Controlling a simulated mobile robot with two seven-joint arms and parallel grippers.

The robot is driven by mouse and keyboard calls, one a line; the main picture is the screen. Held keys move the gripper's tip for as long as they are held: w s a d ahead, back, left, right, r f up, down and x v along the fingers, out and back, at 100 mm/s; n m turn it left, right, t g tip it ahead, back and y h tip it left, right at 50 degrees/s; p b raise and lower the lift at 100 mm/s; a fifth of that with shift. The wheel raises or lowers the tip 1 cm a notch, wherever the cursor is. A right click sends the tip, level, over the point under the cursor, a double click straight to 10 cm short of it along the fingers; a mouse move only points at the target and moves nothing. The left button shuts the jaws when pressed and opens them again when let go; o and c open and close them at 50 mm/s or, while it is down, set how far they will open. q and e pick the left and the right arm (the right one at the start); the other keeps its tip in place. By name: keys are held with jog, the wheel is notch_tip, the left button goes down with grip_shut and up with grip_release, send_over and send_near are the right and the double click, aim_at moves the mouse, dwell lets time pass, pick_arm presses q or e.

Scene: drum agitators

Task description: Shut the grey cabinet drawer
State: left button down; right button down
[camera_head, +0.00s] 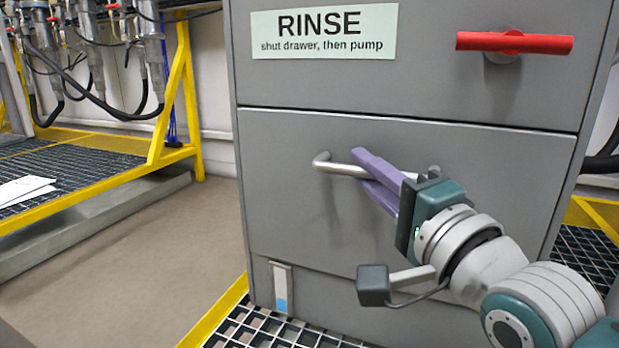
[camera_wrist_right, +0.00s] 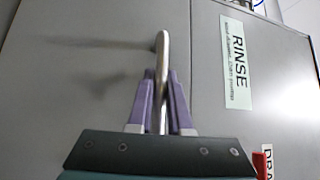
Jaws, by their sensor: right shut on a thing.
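The grey cabinet (camera_head: 390,85) stands in the middle of the head view. Its drawer (camera_head: 285,210) has a plain grey front with a silver bar handle (camera_head: 336,168). The drawer front looks about flush with the panel above; I cannot tell whether a small gap is left. My right gripper (camera_head: 372,172) comes from the lower right, its purple fingers closed around the handle. In the right wrist view the handle (camera_wrist_right: 160,60) runs between the two fingers (camera_wrist_right: 160,100). The gripper hides the handle's middle part. My left gripper is not in view.
A RINSE label (camera_head: 324,32) and a red lever (camera_head: 515,42) are on the panel above the drawer. A small gauge strip (camera_head: 281,288) is below it. Metal grating (camera_head: 270,328) with a yellow edge lies at the cabinet's foot. Floor to the left is clear.

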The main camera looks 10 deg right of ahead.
jog(key=c, duration=1.3)
grip_release()
jog(key=shift+d+f, duration=0.1)
jog(key=shift+f, duration=0.05)
jog(key=o, duration=0.5)
jog(key=shift+w+d, duration=0.1)
jog(key=shift+w, duration=0.05)
jog(key=shift+c, duration=0.2)
jog(key=shift+s, duration=0.35)
jog(key=p+v, duration=0.5)
jog(key=v, duration=0.4)
jog(key=shift+s, duration=0.2)
